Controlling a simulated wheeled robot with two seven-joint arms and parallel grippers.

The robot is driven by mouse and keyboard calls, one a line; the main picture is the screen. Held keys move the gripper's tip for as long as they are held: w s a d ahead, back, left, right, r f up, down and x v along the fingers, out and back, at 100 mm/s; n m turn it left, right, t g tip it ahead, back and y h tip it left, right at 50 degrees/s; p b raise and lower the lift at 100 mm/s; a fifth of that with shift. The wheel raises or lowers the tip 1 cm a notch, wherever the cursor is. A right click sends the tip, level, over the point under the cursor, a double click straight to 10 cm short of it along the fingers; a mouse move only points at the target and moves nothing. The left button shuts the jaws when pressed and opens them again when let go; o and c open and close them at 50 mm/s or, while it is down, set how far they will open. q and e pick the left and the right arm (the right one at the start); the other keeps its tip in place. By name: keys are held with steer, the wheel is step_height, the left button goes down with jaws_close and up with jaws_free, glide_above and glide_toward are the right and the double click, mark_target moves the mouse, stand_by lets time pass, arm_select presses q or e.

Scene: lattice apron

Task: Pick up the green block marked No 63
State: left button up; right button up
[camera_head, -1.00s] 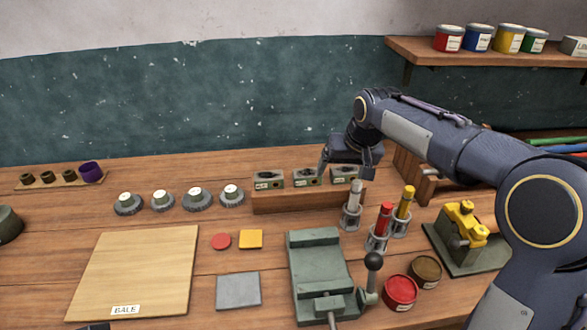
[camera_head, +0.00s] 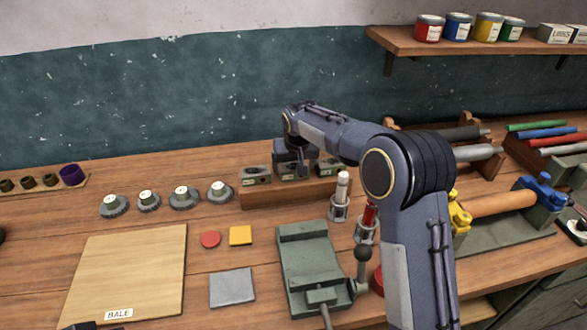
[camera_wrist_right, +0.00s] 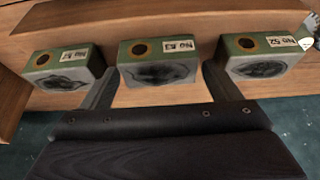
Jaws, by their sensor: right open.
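Three green-and-grey blocks stand in a row on a wooden stand. In the wrist view the labels show upside down. The middle block (camera_wrist_right: 158,62) seems to read No 63, though the print is small. In the head view the middle block (camera_head: 291,172) is partly hidden by my right gripper (camera_head: 292,166). In the wrist view my right gripper (camera_wrist_right: 161,78) is open, with one finger on each side of the middle block and gaps to the neighbours. Whether the fingers touch it I cannot tell. My left gripper is not clearly in view.
The left block (camera_head: 256,175) and right block (camera_head: 330,167) stand close beside the fingers. The wooden stand (camera_head: 290,195) is below. Several gear-like pieces (camera_head: 184,197) lie to the left. A white-topped tube (camera_head: 341,190) and a green vise (camera_head: 308,260) are in front.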

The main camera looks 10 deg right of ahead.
steer(key=shift+x, duration=0.85)
steer(key=shift+c, duration=0.4)
steer(key=c, duration=1.2)
steer(key=shift+w+r, duration=0.1)
steer(key=shift+r, duration=0.05)
steer(key=shift+c, duration=0.2)
steer(key=shift+r, duration=0.15)
